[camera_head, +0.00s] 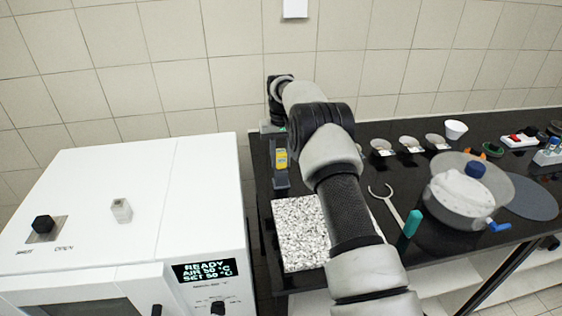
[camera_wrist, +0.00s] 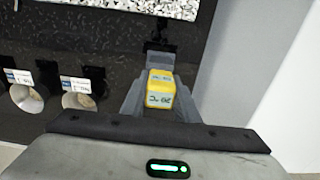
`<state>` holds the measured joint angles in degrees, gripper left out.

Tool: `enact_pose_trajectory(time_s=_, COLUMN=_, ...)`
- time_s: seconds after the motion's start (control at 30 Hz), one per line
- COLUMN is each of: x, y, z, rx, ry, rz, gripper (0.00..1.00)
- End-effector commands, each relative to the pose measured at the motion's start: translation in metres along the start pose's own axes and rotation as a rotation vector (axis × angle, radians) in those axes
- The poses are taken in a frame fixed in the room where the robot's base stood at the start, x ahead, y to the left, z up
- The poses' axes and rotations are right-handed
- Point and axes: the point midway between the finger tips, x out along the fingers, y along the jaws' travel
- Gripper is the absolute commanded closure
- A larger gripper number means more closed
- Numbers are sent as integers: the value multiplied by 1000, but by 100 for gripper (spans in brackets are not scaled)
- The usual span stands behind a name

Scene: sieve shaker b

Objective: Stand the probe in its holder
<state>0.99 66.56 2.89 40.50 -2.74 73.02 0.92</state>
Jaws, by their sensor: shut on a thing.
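The probe shows as a yellow block with a small marked face (camera_head: 281,158), at the left end of the dark bench in the head view. It also shows in the wrist view (camera_wrist: 160,92). My gripper (camera_wrist: 160,85) has its grey fingers on either side of the yellow block and is shut on it. A dark piece (camera_wrist: 158,42) shows just past the fingertips. I cannot tell whether it is the holder or part of the probe. The probe's lower end is hidden.
A speckled stone slab (camera_head: 300,235) lies on the bench in front of the probe. A white oven (camera_head: 205,200) stands left of the bench.

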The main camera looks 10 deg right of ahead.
Motion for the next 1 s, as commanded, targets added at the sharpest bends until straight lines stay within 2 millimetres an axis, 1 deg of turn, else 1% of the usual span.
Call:
enact_pose_trajectory(time_s=0.03, x=5, y=0, z=0, rx=0, ry=-2, rz=0, gripper=99)
enact_pose_trajectory(time_s=0.1, x=8, y=0, z=0, rx=0, ry=1, rz=0, gripper=99)
enact_pose_trajectory(time_s=0.33, x=9, y=0, z=0, rx=0, ry=1, rz=0, gripper=99)
enact_pose_trajectory(time_s=0.47, x=13, y=0, z=0, rx=0, ry=1, rz=0, gripper=99)
enact_pose_trajectory(time_s=0.5, x=11, y=0, z=0, rx=1, ry=1, rz=0, gripper=66)
enact_pose_trajectory(time_s=0.57, x=11, y=0, z=0, rx=0, ry=1, rz=0, gripper=55)
enact_pose_trajectory(time_s=0.6, x=12, y=0, z=0, rx=0, ry=1, rz=0, gripper=54)
enact_pose_trajectory(time_s=0.87, x=10, y=0, z=0, rx=0, ry=1, rz=0, gripper=54)
enact_pose_trajectory(time_s=1.0, x=1, y=0, z=0, rx=1, ry=2, rz=0, gripper=54)
